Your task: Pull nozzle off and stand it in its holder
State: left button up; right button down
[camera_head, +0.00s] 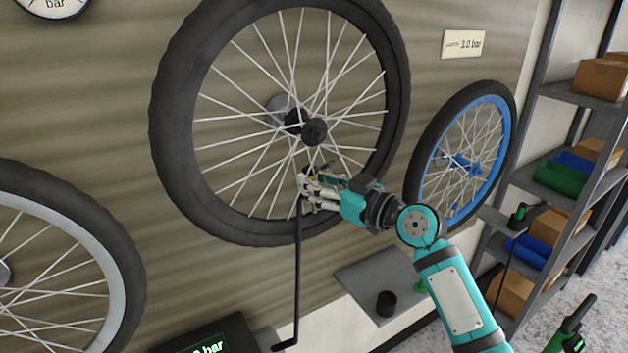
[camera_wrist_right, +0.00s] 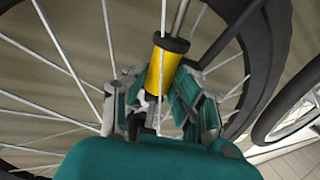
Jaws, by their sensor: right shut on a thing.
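My right gripper (camera_head: 322,190) is in front of the lower spokes of the large black-tyred wheel (camera_head: 178,140). It is shut on the yellow nozzle (camera_wrist_right: 162,68), which has a black collar at its top end in the right wrist view. A thin grey stem or spoke runs up from the collar; I cannot tell whether the nozzle still sits on a valve. A black hose (camera_head: 297,270) hangs below the gripper. A small black cup (camera_head: 387,303), which looks like the holder, stands on a grey wall shelf (camera_head: 365,275). My left gripper is out of view.
A unit with a lit bar display (camera_head: 208,346) is at the bottom. A blue-rimmed wheel (camera_head: 507,125) hangs at right, and a grey-rimmed wheel (camera_head: 110,290) at lower left. A rack (camera_head: 540,90) with boxes stands at far right. My right forearm passes beside the grey shelf.

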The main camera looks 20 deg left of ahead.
jog(key=shift+r, duration=0.25)
dwell(0.4)
jog(key=shift+s+r+p, duration=0.1)
jog(key=shift+r+p, duration=0.45)
jog(key=shift+r, duration=0.3)
jog(key=shift+v, duration=2.7)
send_near(316, 174)
jog(key=shift+b+v, duration=0.45)
jog(key=shift+v, duration=0.75)
